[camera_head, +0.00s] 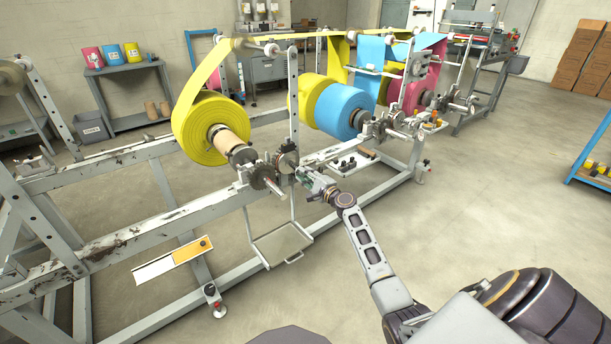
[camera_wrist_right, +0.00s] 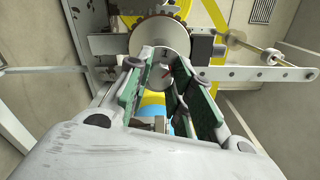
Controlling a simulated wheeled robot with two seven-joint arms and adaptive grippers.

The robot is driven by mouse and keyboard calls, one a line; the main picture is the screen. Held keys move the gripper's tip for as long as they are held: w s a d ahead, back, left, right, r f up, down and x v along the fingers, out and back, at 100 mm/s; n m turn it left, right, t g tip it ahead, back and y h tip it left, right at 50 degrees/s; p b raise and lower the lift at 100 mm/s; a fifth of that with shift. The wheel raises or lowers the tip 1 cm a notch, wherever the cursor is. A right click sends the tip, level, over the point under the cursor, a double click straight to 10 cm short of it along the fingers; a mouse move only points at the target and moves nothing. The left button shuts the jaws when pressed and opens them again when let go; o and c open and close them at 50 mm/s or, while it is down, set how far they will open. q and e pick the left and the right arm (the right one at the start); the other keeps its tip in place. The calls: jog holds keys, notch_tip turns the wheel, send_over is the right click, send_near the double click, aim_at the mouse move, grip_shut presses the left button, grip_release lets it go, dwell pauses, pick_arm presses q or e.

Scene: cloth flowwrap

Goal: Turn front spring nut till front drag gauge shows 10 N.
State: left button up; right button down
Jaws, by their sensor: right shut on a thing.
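The yellow film roll (camera_head: 205,128) sits on a shaft at the near end of the frame, with a toothed disc (camera_head: 263,176) in front of it. My left gripper is not in view.
A hanging metal tray (camera_head: 282,246) is below the gripper. The grey frame rails (camera_head: 110,245) run left and along the machine. Blue (camera_head: 343,110) and pink (camera_head: 410,97) rolls stand farther along. A blue rack (camera_head: 594,160) is at right. The floor between is clear.

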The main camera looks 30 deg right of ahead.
jog(key=shift+d, duration=0.1)
jog(key=c, duration=1.2)
grip_release()
jog(key=shift+s, duration=0.1)
jog(key=s, duration=1.1)
jog(key=shift+s+d, duration=0.4)
jog(key=shift+d, duration=0.05)
jog(key=shift+a, duration=0.1)
